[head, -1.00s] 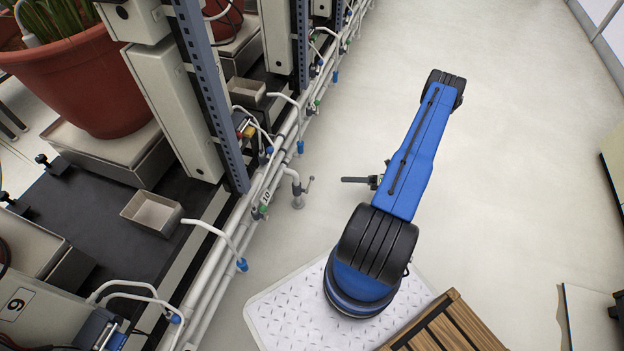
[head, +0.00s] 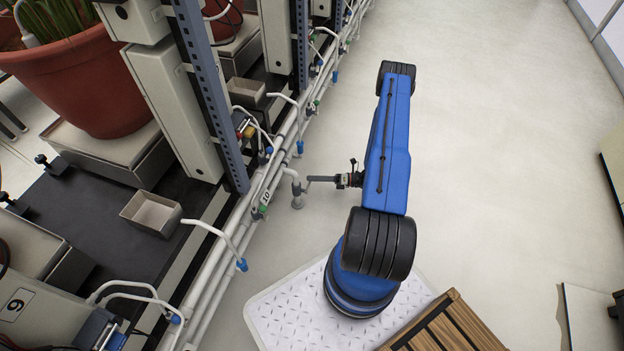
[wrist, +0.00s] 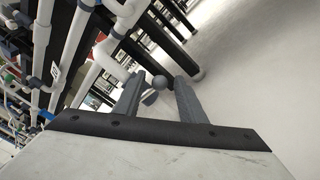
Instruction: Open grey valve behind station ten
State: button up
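The grey valve (head: 297,202) stands on a white pipe stub beside the pipe run, near the label 10 (head: 265,197). In the head view its handle is hidden or merges with my gripper (head: 310,179), which reaches it from the right. In the wrist view, a round grey knob (wrist: 160,82), seemingly the handle's end, shows between the fingertips of my gripper (wrist: 159,80). Gaps show on both sides of the knob, so the fingers are open and not closed on it. I cannot tell how far the knob lies between them in depth.
White pipes (head: 213,284) run along the bench's edge, with bent hoses (head: 222,236) ending in blue tips. A blue-grey post (head: 205,90) stands behind. A wooden slatted crate (head: 448,325) is at the lower right.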

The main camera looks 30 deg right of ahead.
jog(key=shift+w+a, duration=0.3)
jog(key=shift+a, duration=0.15)
grip_shut()
